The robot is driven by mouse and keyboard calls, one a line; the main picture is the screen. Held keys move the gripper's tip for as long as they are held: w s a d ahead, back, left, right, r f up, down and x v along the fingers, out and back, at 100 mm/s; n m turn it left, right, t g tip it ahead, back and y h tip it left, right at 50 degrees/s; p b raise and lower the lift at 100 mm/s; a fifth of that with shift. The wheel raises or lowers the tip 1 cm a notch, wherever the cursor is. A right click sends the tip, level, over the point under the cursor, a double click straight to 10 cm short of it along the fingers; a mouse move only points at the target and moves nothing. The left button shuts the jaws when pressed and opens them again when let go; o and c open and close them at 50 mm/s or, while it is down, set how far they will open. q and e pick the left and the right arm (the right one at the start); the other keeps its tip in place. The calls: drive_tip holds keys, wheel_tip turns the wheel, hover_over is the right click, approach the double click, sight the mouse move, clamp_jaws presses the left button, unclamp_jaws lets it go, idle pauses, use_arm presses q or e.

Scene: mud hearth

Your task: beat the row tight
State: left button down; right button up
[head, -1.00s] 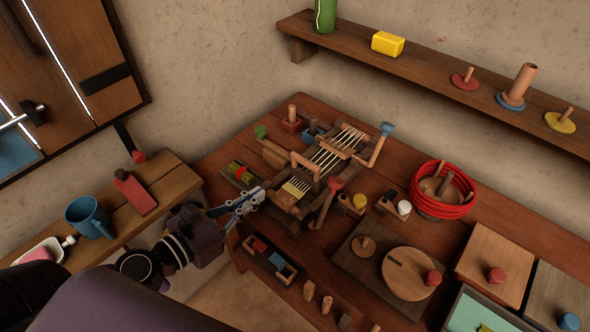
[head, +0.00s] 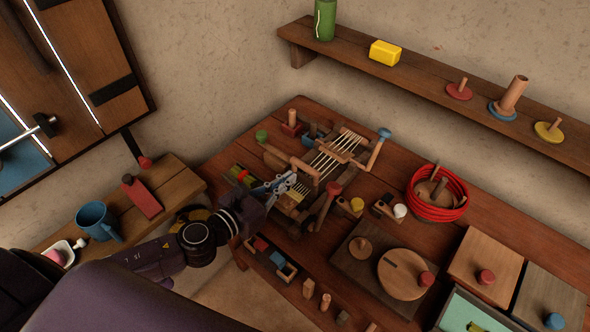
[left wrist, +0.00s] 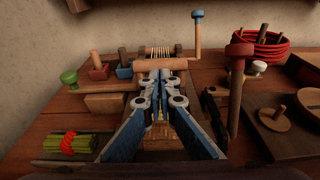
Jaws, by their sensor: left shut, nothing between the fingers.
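The small wooden loom (head: 325,205) stands on the table with pale warp threads (head: 327,158) stretched along it. A round wooden crossbar (head: 304,167) spans the threads; it also shows in the left wrist view (left wrist: 161,64). A pale yellowish woven patch (head: 298,190) lies near the loom's front. My left gripper (head: 285,181) is shut and empty over the loom's front left. In the left wrist view its fingertips (left wrist: 158,76) point at the crossbar, just short of it or touching; I cannot tell which. The fingers hide most of the woven patch there. My right gripper is out of view.
A red-knobbed lever (head: 333,188) rises at the loom's front right, and a blue-knobbed crank (head: 384,133) at its far right. A green bundle (left wrist: 75,144) with a red tie lies left of my gripper. A red coil (head: 437,212) stands farther right.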

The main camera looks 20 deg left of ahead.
sight(303, 167)
use_arm(q)
drive_tip(key=shift+p+x, duration=0.4)
drive_tip(key=shift+x, duration=1.35)
drive_tip(key=shift+w+d+r, duration=0.1)
drive_tip(key=shift+w+r, duration=0.05)
drive_tip(key=shift+w, duration=0.25)
drive_tip(key=r+p+x, duration=0.1)
drive_tip(key=p+x, duration=0.1)
drive_tip(key=x, duration=0.5)
drive_tip(key=shift+r, duration=0.15)
drive_tip(key=shift+w+d, duration=0.1)
drive_tip(key=shift+w, duration=0.05)
